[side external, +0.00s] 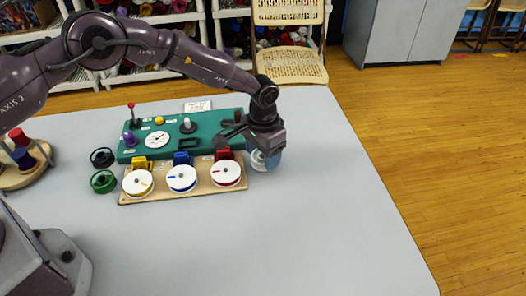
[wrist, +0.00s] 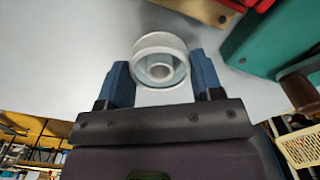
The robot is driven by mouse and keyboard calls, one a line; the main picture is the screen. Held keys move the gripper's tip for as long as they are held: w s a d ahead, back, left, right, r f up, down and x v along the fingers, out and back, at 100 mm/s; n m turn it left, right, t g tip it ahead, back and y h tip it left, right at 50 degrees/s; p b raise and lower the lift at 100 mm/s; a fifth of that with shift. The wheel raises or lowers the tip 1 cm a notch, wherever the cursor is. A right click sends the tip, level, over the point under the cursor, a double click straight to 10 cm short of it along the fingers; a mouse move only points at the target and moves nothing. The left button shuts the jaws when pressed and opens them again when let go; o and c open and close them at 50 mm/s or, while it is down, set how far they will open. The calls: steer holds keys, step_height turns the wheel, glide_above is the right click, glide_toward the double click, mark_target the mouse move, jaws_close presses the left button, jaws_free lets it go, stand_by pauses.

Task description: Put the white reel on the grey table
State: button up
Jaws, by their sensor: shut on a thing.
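The white reel (wrist: 160,58) sits between the two blue fingers of my gripper (wrist: 162,80) in the wrist view, and my gripper is shut on it. In the side view the white reel (side external: 258,160) shows partly behind a blue finger of my gripper (side external: 267,160), just right of the wooden board. The grey table (side external: 300,225) lies below. I cannot tell whether the reel touches the table or hangs slightly above it.
A wooden board (side external: 205,194) holds white-faced discs by yellow, blue and red blocks. Behind it is a green panel (side external: 160,149) with knobs and a gauge. A black reel (side external: 102,157) and green reel (side external: 103,181) lie left. The table's front and right are clear.

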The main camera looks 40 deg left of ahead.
steer(key=shift+f, duration=0.6)
stand_by(0.4)
steer(key=o, duration=0.9)
steer(key=shift+c, duration=0.2)
step_height(320, 180, up, 8)
steer(key=shift+f, duration=0.2)
stand_by(0.5)
